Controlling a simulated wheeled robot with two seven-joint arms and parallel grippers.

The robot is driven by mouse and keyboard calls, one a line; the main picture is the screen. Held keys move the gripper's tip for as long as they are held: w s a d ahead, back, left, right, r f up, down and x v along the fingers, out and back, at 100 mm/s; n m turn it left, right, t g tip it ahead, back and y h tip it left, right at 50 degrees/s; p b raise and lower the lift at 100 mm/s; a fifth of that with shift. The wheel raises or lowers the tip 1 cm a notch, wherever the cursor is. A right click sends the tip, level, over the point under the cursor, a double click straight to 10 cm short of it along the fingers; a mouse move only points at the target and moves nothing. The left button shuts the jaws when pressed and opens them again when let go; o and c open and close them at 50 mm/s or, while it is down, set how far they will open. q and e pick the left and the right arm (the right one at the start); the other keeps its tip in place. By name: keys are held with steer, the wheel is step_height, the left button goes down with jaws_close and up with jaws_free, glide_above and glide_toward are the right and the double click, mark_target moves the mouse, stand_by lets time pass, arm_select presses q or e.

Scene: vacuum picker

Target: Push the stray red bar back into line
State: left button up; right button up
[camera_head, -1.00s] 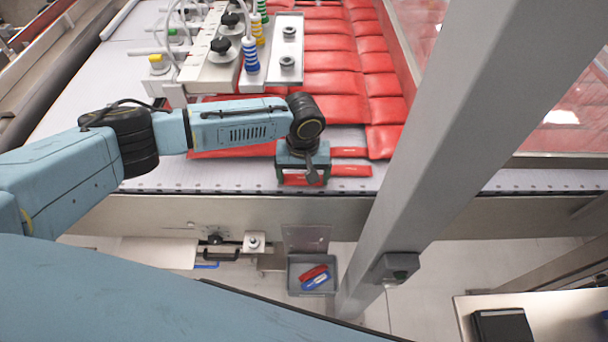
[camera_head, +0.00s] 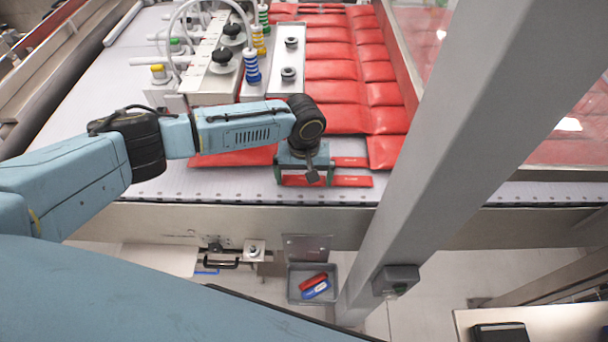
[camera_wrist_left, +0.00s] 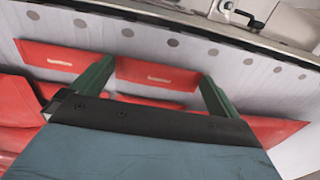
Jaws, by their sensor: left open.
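Small flat red bars lie on the white perforated belt near its front edge. One red bar (camera_head: 352,181) lies just right of my left gripper, and another red bar (camera_head: 350,162) lies behind it. My left gripper (camera_head: 305,180) points down over the belt and is open. In the left wrist view its two green fingers stand apart, and a red bar (camera_wrist_left: 157,75) shows between them; another red bar (camera_wrist_left: 58,61) lies outside the left finger. I cannot tell whether a finger touches a bar. The gripper body hides part of the bars. My right gripper is not in view.
Larger red packs (camera_head: 335,90) cover the belt behind. The vacuum picker (camera_head: 285,65) stands behind my left forearm. A grey post (camera_head: 455,150) rises right of the gripper. A grey bin (camera_head: 325,271) holds a red and a blue item below the belt's front.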

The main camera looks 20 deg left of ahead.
mark_target(304, 181)
arm_select(q)
step_height(304, 181, up, 13)
steer(key=shift+r, duration=0.15)
steer(key=shift+p, duration=0.3)
stand_by(0.3)
